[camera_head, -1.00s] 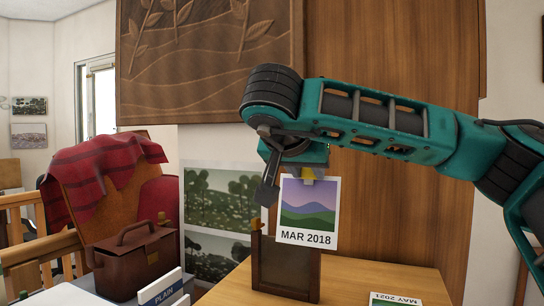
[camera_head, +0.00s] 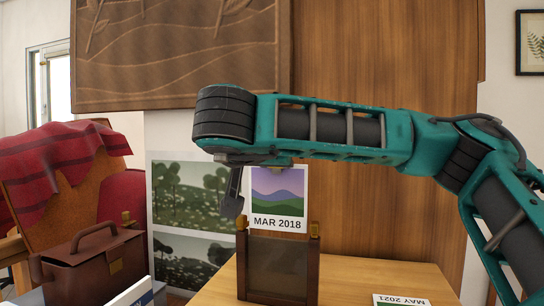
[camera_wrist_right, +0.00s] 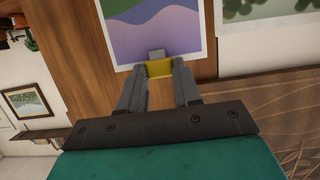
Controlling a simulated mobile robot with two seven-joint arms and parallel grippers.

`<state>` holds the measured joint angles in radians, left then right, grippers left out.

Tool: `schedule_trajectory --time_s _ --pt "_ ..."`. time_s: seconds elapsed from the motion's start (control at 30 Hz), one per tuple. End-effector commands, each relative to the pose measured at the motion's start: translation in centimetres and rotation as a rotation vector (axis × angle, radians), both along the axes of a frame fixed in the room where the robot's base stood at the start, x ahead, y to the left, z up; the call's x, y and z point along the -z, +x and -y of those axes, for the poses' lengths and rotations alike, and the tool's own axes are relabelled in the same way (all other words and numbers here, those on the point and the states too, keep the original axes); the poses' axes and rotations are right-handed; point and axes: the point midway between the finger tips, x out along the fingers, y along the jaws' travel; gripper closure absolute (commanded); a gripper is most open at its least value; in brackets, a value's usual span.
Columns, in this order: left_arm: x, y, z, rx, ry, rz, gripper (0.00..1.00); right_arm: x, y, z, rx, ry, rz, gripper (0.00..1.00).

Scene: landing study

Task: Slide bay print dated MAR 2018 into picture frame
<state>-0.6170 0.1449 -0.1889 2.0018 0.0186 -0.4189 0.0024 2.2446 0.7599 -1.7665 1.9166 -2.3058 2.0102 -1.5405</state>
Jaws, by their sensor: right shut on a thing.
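The bay print dated MAR 2018 (camera_head: 278,197) is upright, with purple hills and a white border. My right gripper (camera_wrist_right: 158,72) is shut on the print's top edge, at a yellow piece between its fingers. In the head view the arm mostly hides this gripper. The picture frame (camera_head: 311,270) stands upright on the wooden table, dark wood with a grey panel and brass-coloured tips on its two posts. The print's lower edge lies between these tips, level with the frame's top; I cannot tell whether it is inside the slot. My left gripper is not in view.
A second print dated MAY 2021 (camera_head: 404,300) lies on the table (camera_head: 365,276) at the front right. A brown bag (camera_head: 95,262) and a chair with a red plaid blanket (camera_head: 55,160) stand at the left. Landscape pictures (camera_head: 188,195) hang behind the frame.

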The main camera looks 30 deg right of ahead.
Motion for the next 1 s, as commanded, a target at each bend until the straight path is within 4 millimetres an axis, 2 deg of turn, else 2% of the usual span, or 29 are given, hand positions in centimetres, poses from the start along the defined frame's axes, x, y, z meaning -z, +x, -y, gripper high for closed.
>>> schedule_trajectory --time_s 0.03,0.1,0.47,0.67,1.0 --pt "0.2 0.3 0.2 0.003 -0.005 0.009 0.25 0.8 0.0 0.0 0.0 0.0 0.0 1.0" --pt "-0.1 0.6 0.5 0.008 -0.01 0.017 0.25 1.1 0.0 0.0 0.0 0.0 0.0 1.0" --pt "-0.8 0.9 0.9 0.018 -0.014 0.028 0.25 1.1 0.0 0.0 0.0 0.001 -0.001 1.0" --pt "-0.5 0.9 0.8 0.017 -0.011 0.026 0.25 1.4 0.0 0.0 0.0 0.001 -0.001 1.0" --pt "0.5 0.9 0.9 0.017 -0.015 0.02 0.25 3.1 0.0 0.0 0.0 0.0 -0.001 1.0"
